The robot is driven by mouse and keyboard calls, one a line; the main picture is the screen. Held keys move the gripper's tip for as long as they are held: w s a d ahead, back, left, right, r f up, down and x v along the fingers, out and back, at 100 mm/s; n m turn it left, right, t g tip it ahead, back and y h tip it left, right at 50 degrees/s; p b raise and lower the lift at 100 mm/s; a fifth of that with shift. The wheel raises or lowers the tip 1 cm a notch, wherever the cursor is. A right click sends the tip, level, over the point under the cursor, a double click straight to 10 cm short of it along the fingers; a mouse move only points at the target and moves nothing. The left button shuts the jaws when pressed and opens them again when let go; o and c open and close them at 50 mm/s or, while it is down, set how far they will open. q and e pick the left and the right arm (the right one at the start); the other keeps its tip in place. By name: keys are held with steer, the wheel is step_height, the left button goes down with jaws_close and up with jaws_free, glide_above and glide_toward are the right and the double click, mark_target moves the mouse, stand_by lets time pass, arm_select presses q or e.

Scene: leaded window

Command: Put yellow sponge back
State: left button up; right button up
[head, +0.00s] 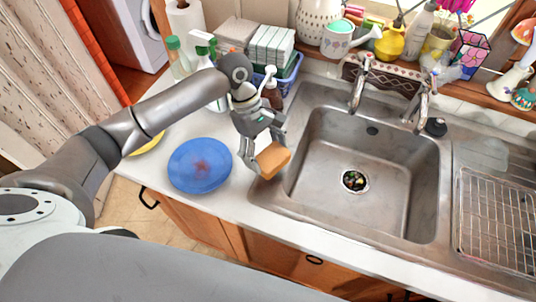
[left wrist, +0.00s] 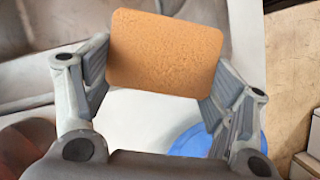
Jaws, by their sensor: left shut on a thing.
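The yellow sponge (head: 273,160) looks orange-tan and is held in my left gripper (head: 260,158), above the counter at the left edge of the sink (head: 372,160). In the left wrist view the sponge (left wrist: 165,52) sits between the two fingers of the left gripper (left wrist: 163,75), which are shut on its sides. The sponge's broad face is toward the camera. My right gripper is in neither view.
A blue plate (head: 200,165) with a reddish stain lies on the counter left of the gripper. Behind the gripper stand a blue basket (head: 289,77), a brown soap pump bottle (head: 271,93) and spray bottles. Two taps (head: 360,83) rise behind the sink. A wire rack (head: 497,232) lies at right.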

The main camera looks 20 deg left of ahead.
mark_target(268, 156)
arm_select(q)
steer(key=shift+w+f, duration=0.4)
step_height(268, 156, down, 3)
steer(key=shift+w+p, duration=0.15)
steer(key=shift+p, duration=0.5)
steer(key=shift+f, duration=0.25)
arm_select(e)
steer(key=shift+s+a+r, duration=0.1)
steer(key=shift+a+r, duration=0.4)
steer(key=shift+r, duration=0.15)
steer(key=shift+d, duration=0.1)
arm_select(q)
steer(key=shift+d+f, duration=0.1)
steer(key=shift+f, duration=0.05)
steer(key=o, duration=0.9)
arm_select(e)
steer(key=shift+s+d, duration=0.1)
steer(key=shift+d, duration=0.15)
